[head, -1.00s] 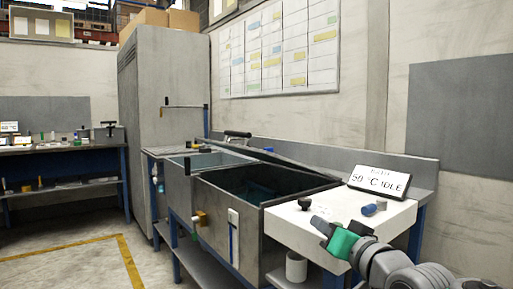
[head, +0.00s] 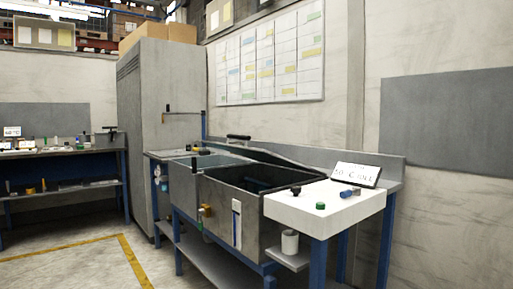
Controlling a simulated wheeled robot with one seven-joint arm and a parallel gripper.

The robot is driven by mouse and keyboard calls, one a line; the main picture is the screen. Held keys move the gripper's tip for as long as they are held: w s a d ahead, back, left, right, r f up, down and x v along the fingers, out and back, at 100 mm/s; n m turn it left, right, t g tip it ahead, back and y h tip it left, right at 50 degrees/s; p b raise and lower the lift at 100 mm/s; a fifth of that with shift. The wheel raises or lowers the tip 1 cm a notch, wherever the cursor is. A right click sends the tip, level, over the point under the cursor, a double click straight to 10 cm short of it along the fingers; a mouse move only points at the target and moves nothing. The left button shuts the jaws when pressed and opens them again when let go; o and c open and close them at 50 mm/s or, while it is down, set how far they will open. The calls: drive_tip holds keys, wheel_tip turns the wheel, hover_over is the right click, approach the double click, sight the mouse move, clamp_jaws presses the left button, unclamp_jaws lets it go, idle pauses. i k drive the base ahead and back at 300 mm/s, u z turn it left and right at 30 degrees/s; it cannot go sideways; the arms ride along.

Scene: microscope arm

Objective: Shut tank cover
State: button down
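The tank (head: 217,201) is a grey metal trough on blue legs in the middle of the head view. Its top is open, and its dark inside shows. The cover appears to be the long grey slab (head: 262,155) along the back of the tank, tilted up. A black handle (head: 238,137) stands near its upper left end. How the cover joins the tank is hard to make out. My gripper is not in view.
A white-topped stand (head: 300,208) right of the tank bears a black knob (head: 296,190), a green cap (head: 320,206), a blue piece (head: 350,192) and a display sign (head: 356,174). A tall grey cabinet (head: 160,100) stands behind left. The floor (head: 70,270) in front is free.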

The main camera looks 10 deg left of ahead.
sight(262, 151)
drive_tip(key=z, duration=0.2)
drive_tip(key=i, duration=0.55)
drive_tip(key=u, duration=0.55)
drive_tip(key=i, duration=0.65)
drive_tip(key=u, duration=0.65)
